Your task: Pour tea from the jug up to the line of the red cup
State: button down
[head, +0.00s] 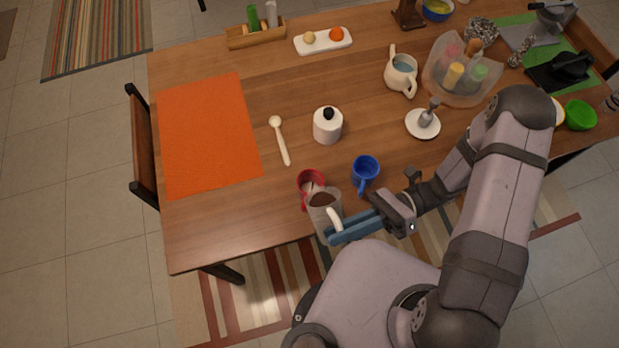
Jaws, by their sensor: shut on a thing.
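A grey jug (322,204) with brown tea inside and a pale handle is near the front edge of the table. My gripper (338,230) has blue fingers and is shut on the jug at its handle side. The red cup (308,179) stands just behind the jug, and the jug hides its front part. Something light shows inside the cup, but its line and any tea level cannot be made out. I cannot tell whether the jug touches the cup or is tilted.
A blue mug (365,171) stands close to the right of the red cup. A white pot (327,125), a spoon (279,140) and a white dish (422,124) are farther back. A cream pitcher (401,74) and a clear holder (462,69) stand back right. An orange mat (207,135) lies left.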

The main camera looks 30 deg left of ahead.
aim_at(339, 222)
jog(key=shift+w+a+r+m+p, duration=0.2)
jog(key=shift+r+m+p, duration=0.15)
jog(key=shift+r, duration=0.1)
jog(key=shift+w+a+r+m+p, duration=0.15)
jog(key=shift+a+r+m+p, duration=0.1)
jog(key=shift+r+m, duration=0.2)
jog(key=shift+w+a+r+m+p, duration=0.2)
jog(key=shift+r+m+p, duration=0.1)
jog(key=shift+r, duration=0.15)
dwell(2.7)
jog(key=s+d+f+n+b, duration=0.1)
jog(key=f, duration=0.1)
jog(key=s+d+f+n+b, duration=0.1)
jog(key=f+n+b, duration=0.1)
jog(key=d+f+n+b, duration=0.1)
jog(key=f, duration=0.1)
jog(key=shift+s+d, duration=0.2)
jog(key=shift+s, duration=0.2)
jog(key=shift+s+d+r+n, duration=0.2)
jog(key=shift+n, duration=0.5)
jog(key=shift+s+d+f+n+b, duration=0.4)
jog(key=shift+d+f+n+b, duration=0.1)
jog(key=shift+f+n, duration=0.25)
jog(key=shift+s+d+f+n+b, duration=0.4)
jog(key=shift+f+n+b, duration=0.15)
jog(key=shift+n, duration=0.3)
jog(key=shift+s+d+f+n+b, duration=0.4)
jog(key=shift+d+f+n+b, duration=0.05)
jog(key=shift+f+n, duration=0.35)
